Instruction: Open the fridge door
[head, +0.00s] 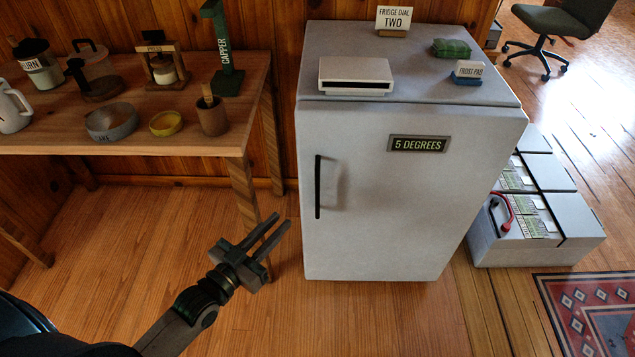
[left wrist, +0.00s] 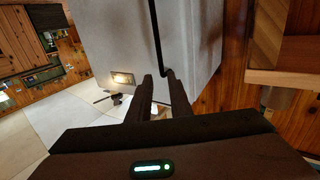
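The white fridge (head: 400,210) stands in the middle of the head view with its door shut. A black vertical handle (head: 318,187) is on the left side of the door. A plate on the door reads "5 DEGREES" (head: 417,144). My left gripper (head: 276,231) is open and empty, to the left of the handle and a little below it in the head view, apart from it. In the left wrist view the fridge (left wrist: 190,40) is ahead, and the handle (left wrist: 155,35) shows just beyond the two open fingers (left wrist: 163,90). My right gripper is not in view.
A white box (head: 355,75) and small signs sit on the fridge top. Grey battery boxes (head: 540,225) stand right of the fridge. The floor in front is clear.

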